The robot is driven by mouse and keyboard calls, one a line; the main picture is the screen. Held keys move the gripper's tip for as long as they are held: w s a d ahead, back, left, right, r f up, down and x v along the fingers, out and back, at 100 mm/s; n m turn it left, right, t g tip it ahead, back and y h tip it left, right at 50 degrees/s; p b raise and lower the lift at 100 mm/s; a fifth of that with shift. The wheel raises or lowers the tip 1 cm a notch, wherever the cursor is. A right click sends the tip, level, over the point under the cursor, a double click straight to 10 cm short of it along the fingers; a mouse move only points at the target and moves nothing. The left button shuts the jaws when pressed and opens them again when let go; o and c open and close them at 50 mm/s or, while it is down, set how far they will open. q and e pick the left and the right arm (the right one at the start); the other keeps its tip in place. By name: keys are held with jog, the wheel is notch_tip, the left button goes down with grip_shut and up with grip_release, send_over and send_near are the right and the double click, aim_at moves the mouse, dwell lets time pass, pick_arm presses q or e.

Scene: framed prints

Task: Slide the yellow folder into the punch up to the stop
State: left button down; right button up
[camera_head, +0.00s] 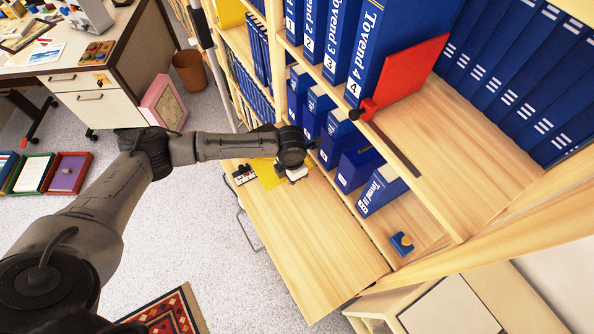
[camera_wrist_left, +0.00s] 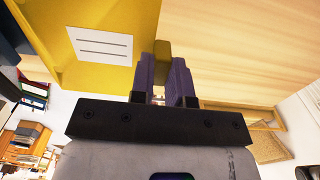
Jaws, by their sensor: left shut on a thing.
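The yellow folder (camera_head: 268,173) lies on the lowered wooden shelf board, partly hidden under my left arm's wrist. A small black-and-white device, apparently the punch (camera_head: 243,175), sits at the folder's left edge; I cannot tell whether the folder is inside it. My left gripper (camera_head: 296,173) is at the folder's right side. In the left wrist view the purple-grey fingers (camera_wrist_left: 165,82) are shut on the edge of the yellow folder (camera_wrist_left: 100,72), which carries a white label with dark lines. The punch cannot be made out in the wrist view. My right gripper is not in view.
The wooden board (camera_head: 310,250) is bare toward its near end. Blue binders (camera_head: 355,165) stand in the shelf behind it, along with a blue stamp-like object (camera_head: 402,243). A red panel (camera_head: 405,77) stands on the upper shelf. A wire handle (camera_head: 245,228) hangs at the board's left edge.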

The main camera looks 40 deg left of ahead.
pick_arm(q)
jog(key=shift+s, duration=0.15)
jog(key=shift+r+p, duration=0.1)
jog(key=shift+p, duration=0.3)
jog(key=shift+f, duration=0.7)
jog(key=shift+a+f+b, duration=0.15)
jog(key=shift+f+b, duration=0.15)
jog(key=shift+f, duration=0.05)
jog(key=shift+w+a+f+b, duration=0.2)
jog(key=shift+w+a, duration=0.15)
jog(key=shift+a, duration=0.35)
jog(key=shift+w+a+f+b, duration=0.15)
jog(key=shift+w+a, duration=0.2)
jog(key=shift+a, duration=0.35)
jog(key=shift+w+a+f, duration=0.25)
jog(key=shift+a+f, duration=0.15)
jog(key=shift+a, duration=0.25)
jog(key=shift+a+f, duration=0.1)
